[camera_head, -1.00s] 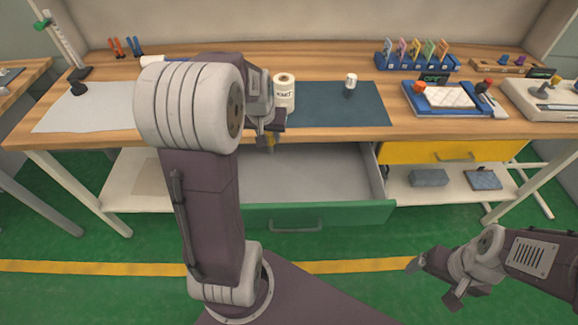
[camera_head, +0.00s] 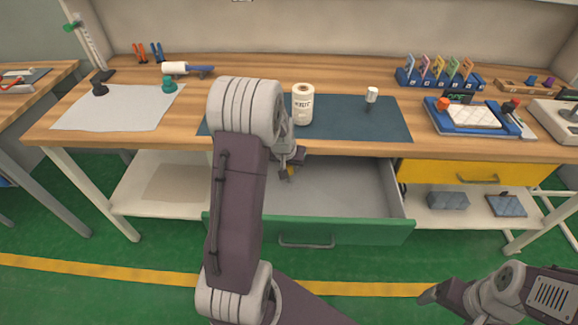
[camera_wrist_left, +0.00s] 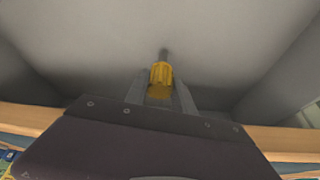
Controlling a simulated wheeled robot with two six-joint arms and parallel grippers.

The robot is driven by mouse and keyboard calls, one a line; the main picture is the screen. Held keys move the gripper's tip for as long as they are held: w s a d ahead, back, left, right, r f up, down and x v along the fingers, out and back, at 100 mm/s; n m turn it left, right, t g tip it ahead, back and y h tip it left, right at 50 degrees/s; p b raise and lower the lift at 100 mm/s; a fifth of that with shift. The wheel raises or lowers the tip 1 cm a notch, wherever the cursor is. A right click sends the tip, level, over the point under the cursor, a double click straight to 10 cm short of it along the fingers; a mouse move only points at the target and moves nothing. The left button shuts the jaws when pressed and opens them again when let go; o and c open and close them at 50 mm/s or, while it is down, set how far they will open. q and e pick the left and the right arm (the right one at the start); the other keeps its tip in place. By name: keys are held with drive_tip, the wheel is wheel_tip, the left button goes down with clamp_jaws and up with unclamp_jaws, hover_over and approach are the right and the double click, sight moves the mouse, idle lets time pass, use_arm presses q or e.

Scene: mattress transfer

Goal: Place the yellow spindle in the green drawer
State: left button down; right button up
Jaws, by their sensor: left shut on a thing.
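The yellow spindle (camera_wrist_left: 160,76) is held between the fingers of my left gripper (camera_wrist_left: 163,92) in the left wrist view, with its grey shaft pointing away from the gripper. In the head view the spindle (camera_head: 291,170) shows as a small yellow patch under my left gripper (camera_head: 287,172), partly hidden by it. The green drawer (camera_head: 350,232) is pulled open below the bench, with a bare grey inside. My left gripper is over the drawer's opening, shut on the spindle. My right gripper (camera_head: 432,297) is low at the right, partly cut off by the frame; its jaw state is unclear.
The wooden bench (camera_head: 350,146) edge lies just behind the left gripper. A white roll (camera_head: 303,108) and a white-topped tool (camera_head: 372,95) stand on the dark mat (camera_head: 345,125). A closed yellow drawer (camera_head: 430,170) is to the right. The green drawer's visible floor is clear.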

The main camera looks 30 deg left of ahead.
use_arm(q)
drive_tip(key=shift+r, duration=0.1)
drive_tip(key=shift+f, duration=0.2)
drive_tip(key=c, duration=1.1)
unclamp_jaws()
drive_tip(key=shift+o, duration=0.2)
drive_tip(key=shift+r, duration=0.15)
drive_tip(key=shift+s+r, duration=0.1)
drive_tip(key=shift+r, duration=0.25)
drive_tip(key=p+v, duration=0.2)
drive_tip(key=v, duration=0.9)
drive_tip(key=shift+r+p, duration=0.2)
drive_tip(key=shift+p, duration=0.1)
drive_tip(key=shift+s, duration=0.1)
